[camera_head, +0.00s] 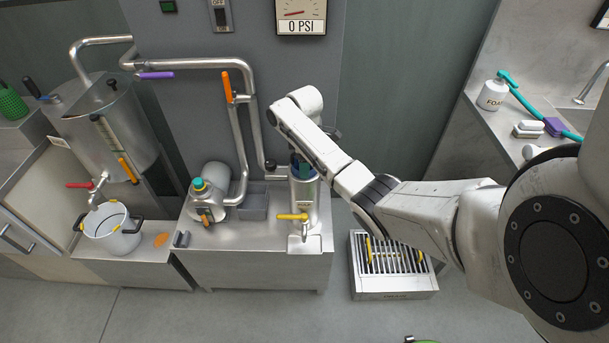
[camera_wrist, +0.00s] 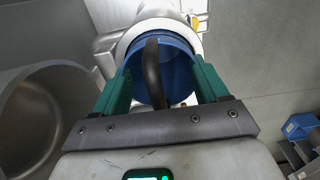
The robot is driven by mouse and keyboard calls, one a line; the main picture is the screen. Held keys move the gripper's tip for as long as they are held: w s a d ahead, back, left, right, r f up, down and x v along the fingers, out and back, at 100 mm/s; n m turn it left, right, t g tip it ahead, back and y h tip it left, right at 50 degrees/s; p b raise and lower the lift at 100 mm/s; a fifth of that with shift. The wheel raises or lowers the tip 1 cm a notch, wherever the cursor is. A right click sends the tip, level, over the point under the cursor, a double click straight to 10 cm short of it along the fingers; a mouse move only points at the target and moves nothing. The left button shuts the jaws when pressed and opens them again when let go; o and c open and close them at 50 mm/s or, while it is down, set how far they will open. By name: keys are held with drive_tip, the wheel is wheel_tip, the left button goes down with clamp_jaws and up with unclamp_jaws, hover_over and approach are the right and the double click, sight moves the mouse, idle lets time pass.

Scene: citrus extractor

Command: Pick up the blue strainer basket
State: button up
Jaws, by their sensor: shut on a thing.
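The blue strainer basket (camera_wrist: 178,62) is in the wrist view, a round blue cup with a dark curved handle (camera_wrist: 152,72) across it. It sits at the mouth of the steel cylinder (camera_head: 303,199); I cannot tell how deep it is inside. My gripper (camera_wrist: 163,70) has its two green fingers on opposite sides of the basket, shut on it. In the head view a small blue part of the basket (camera_head: 302,170) shows under my wrist, and my arm hides most of it.
A yellow-handled tap (camera_head: 292,217) is on the cylinder's front. A steel pipe with an orange lever (camera_head: 227,86) stands to the left. A white pot (camera_head: 111,231) stands further left. A slatted floor drain box (camera_head: 394,262) lies right of the bench.

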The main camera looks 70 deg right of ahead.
drive_tip(key=shift+c, duration=0.5)
